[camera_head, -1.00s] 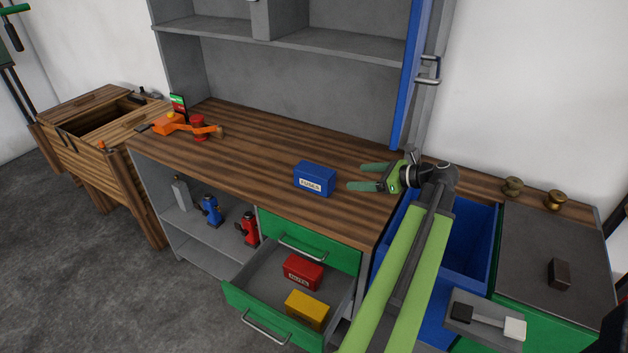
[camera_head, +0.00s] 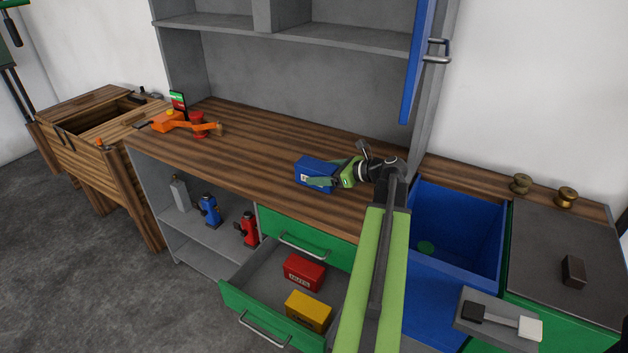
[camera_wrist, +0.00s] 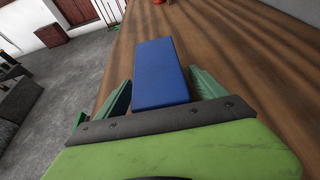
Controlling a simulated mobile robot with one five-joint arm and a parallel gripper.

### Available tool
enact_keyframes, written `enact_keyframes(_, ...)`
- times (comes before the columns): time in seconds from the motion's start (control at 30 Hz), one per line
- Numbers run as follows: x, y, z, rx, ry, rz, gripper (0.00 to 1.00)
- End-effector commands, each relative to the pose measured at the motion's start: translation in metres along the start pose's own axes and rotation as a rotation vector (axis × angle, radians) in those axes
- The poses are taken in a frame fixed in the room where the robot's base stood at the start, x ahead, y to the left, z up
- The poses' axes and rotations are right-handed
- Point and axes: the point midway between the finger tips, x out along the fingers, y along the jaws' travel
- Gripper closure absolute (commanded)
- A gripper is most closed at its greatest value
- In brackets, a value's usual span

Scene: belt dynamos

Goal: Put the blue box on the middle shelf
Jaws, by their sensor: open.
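The blue box (camera_head: 312,170) with a white label sits on the wooden worktop, near its front edge. My gripper (camera_head: 322,174) is at the box from the right, low over the worktop. In the wrist view the blue box (camera_wrist: 160,73) lies between the two green fingers (camera_wrist: 160,92), which stand apart at either side of its near end. I cannot tell whether a finger touches it. The grey shelf (camera_head: 340,37) runs across the cabinet above the worktop; the cabinet's upper part is out of the picture.
A blue cabinet door (camera_head: 416,60) stands open at the right of the shelf. An orange clamp-like tool (camera_head: 170,122) is at the worktop's left. An open drawer (camera_head: 262,290) holds a red box (camera_head: 304,270) and a yellow box (camera_head: 309,310). A blue bin (camera_head: 455,225) is at right.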

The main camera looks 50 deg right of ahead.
Motion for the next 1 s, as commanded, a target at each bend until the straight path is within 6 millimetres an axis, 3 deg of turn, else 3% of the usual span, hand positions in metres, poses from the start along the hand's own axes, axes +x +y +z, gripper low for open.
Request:
enact_keyframes(0.1, 0.02, 0.0, -0.003, 0.0, 0.0, 0.001, 0.2)
enact_keyframes(0.33, 0.022, 0.001, 0.0, 0.001, 0.0, 0.0, 0.21)
enact_keyframes(0.9, 0.022, 0.001, 0.0, 0.0, 0.0, 0.001, 0.96)
enact_keyframes(1.0, 0.022, 0.001, 0.0, 0.0, 0.0, 0.001, 1.0)
